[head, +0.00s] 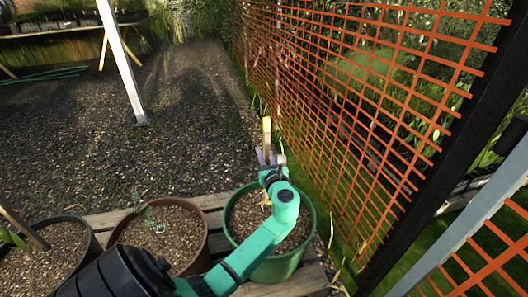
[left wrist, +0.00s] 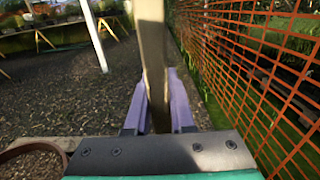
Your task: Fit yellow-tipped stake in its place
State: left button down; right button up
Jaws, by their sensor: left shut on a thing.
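A wooden stake with a yellow tip (head: 267,124) stands nearly upright above the far rim of the green pot (head: 306,238). My left gripper (head: 268,157) is shut on it. In the left wrist view the stake (left wrist: 152,45) rises between the purple fingers of my left gripper (left wrist: 157,105). Its lower end is hidden, so I cannot tell whether it touches soil. The green pot holds brown soil and a small yellowish plant, partly hidden by my arm. My right gripper is not in view.
A brown pot (head: 117,236) with a seedling and a dark pot (head: 92,247) with a stake (head: 22,227) stand to the left on wooden slats (head: 104,219). An orange mesh fence (head: 345,90) runs close on the right. A white post (head: 122,62) stands on the gravel beyond.

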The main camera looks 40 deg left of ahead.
pick_arm(q)
jog(key=shift+f, duration=0.5)
jog(key=c, duration=0.7)
grip_release()
jog(key=shift+s, duration=0.1)
jog(key=shift+s+d, duration=0.2)
jog(key=shift+d, duration=0.2)
jog(key=p+v, duration=0.2)
jog(key=v, duration=1.1)
jog(key=shift+s+d+r, duration=0.1)
jog(key=shift+s+d, duration=0.05)
jog(key=shift+d, duration=0.1)
